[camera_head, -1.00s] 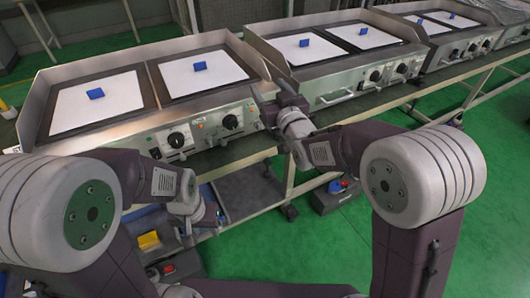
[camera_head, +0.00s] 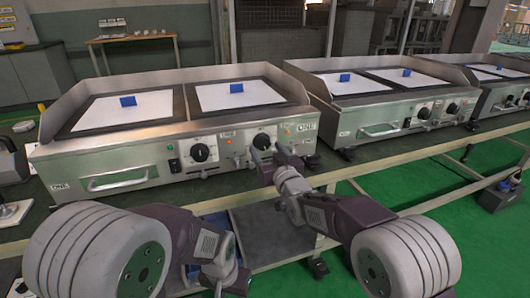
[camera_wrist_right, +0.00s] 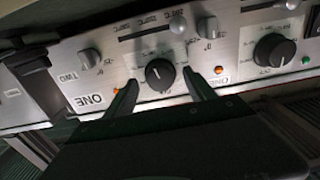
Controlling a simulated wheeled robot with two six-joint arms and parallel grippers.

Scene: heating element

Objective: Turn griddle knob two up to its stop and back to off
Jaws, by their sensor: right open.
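The front griddle (camera_head: 110,176) has two black knobs, a left one (camera_head: 200,152) and a right one (camera_head: 262,142). My right gripper (camera_head: 268,156) is at the right knob, in front of the panel. In the right wrist view its open fingers (camera_wrist_right: 163,88) stand on either side of a black knob (camera_wrist_right: 160,74) with a pale pointer mark. Whether they touch it I cannot tell. The other knob (camera_wrist_right: 273,50) is to the right there, clear of the fingers. My left arm's wrist shows low in the head view; its fingers are not visible.
A second griddle (camera_head: 372,124) stands to the right on the same bench. In the wrist view, small toggles and an orange lamp (camera_wrist_right: 219,70) sit close to the fingers. A drawer handle (camera_head: 118,180) sticks out at left.

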